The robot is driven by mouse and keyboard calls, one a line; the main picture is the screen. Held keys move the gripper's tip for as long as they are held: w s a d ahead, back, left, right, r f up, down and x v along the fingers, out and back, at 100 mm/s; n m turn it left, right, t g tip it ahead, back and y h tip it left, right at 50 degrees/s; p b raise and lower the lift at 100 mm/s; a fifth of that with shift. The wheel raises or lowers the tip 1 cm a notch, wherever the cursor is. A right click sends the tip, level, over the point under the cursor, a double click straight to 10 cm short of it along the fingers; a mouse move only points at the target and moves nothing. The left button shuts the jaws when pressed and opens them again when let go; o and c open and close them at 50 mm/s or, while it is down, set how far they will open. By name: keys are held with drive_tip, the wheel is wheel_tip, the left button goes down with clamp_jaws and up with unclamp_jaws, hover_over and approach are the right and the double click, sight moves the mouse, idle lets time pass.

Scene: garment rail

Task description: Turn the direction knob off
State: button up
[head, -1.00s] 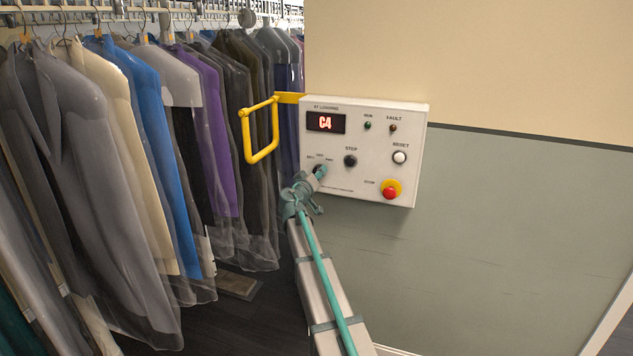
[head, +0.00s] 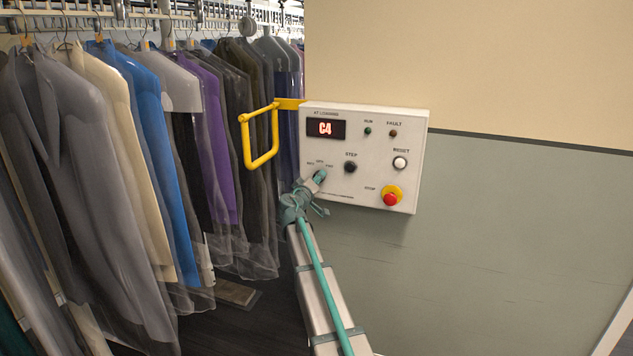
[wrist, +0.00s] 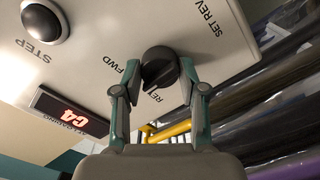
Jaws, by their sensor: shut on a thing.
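The white control box (head: 380,160) hangs on the wall in the head view. Its black direction knob (wrist: 160,68) shows close up in the wrist view, with lettering including FWD and REV around it. My gripper (wrist: 160,74) has one finger on each side of the knob and is shut on it. In the head view my gripper (head: 320,177) is at the box's lower left and mostly hides the knob. I cannot tell exactly which mark the knob points to.
The black step button (head: 351,167), white reset button (head: 400,163) and red stop button (head: 390,199) are to the right. A yellow bar handle (head: 262,155) sticks out left, beside bagged garments (head: 130,170) on a rail.

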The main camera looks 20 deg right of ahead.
drive_tip(key=o, duration=1.1)
drive_tip(key=shift+o, duration=0.2)
drive_tip(key=shift+s, duration=0.1)
drive_tip(key=v, duration=1.2)
drive_tip(key=s+a+f+g+y, duration=0.25)
drive_tip(key=s+f, duration=0.45)
drive_tip(key=f, duration=0.7)
drive_tip(key=s+a+f+g+y, duration=0.2)
drive_tip(key=s+f+g, duration=0.35)
drive_tip(key=f, duration=0.85)
drive_tip(key=s+a+f+g+y, duration=0.25)
drive_tip(key=s+f, duration=0.65)
drive_tip(key=f, duration=0.5)
drive_tip(key=s+a+f+g+y, duration=0.2)
drive_tip(key=s+f, duration=0.5)
drive_tip(key=s, duration=0.6)
drive_tip(key=s+a+f+g+y, duration=0.1)
drive_tip(key=s+a+f+g, duration=0.3)
drive_tip(key=s, duration=1)
drive_tip(key=s+a+f+m+g+y, duration=0.1)
drive_tip(key=s+a+f, duration=0.4)
drive_tip(key=s+f, duration=0.5)
drive_tip(key=s+g+y, duration=0.1)
drive_tip(key=s+g, duration=0.1)
drive_tip(key=s, duration=0.2)
drive_tip(key=shift+a+f+y, duration=0.15)
drive_tip(key=shift+f+y, duration=0.15)
drive_tip(key=shift+f, duration=0.05)
